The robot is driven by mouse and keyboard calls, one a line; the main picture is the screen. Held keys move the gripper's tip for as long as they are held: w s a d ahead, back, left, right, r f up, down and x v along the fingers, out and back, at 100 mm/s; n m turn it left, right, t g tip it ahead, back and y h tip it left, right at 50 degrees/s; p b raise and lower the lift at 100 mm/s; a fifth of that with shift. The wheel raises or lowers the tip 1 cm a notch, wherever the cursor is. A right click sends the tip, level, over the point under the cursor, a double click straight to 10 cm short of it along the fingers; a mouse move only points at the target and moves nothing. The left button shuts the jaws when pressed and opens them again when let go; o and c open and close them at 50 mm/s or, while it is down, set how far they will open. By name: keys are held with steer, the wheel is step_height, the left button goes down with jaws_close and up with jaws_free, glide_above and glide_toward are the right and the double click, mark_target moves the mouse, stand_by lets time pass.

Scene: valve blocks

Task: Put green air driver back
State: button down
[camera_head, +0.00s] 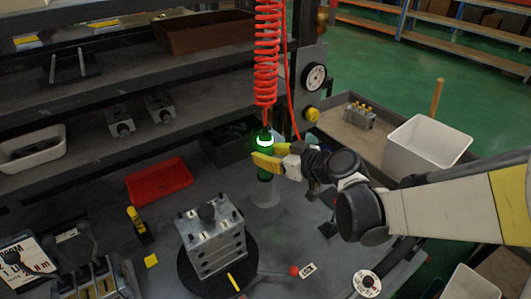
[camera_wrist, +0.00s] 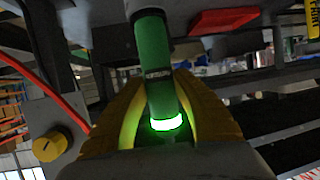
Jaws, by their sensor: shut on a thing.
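The green air driver (camera_head: 265,165) hangs upright at the end of a red coiled hose (camera_head: 267,60), with a lit green-white ring near its top. My gripper (camera_head: 264,160) has yellow fingers shut around the driver from the right. In the wrist view the driver (camera_wrist: 157,75) runs between the yellow fingers (camera_wrist: 165,120), with its glowing ring close to the palm. A translucent round holder (camera_head: 265,193) stands on the table just below the driver. The driver's lower end is close to this holder; I cannot tell if it is inside it.
A valve block (camera_head: 212,238) stands on a black turntable (camera_head: 190,275) in front. A red tray (camera_head: 159,182) lies to the left. A post with a gauge (camera_head: 314,77) and a white bin (camera_head: 427,147) are to the right. Shelves stand behind.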

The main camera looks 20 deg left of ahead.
steer(key=c, duration=1)
jaws_free()
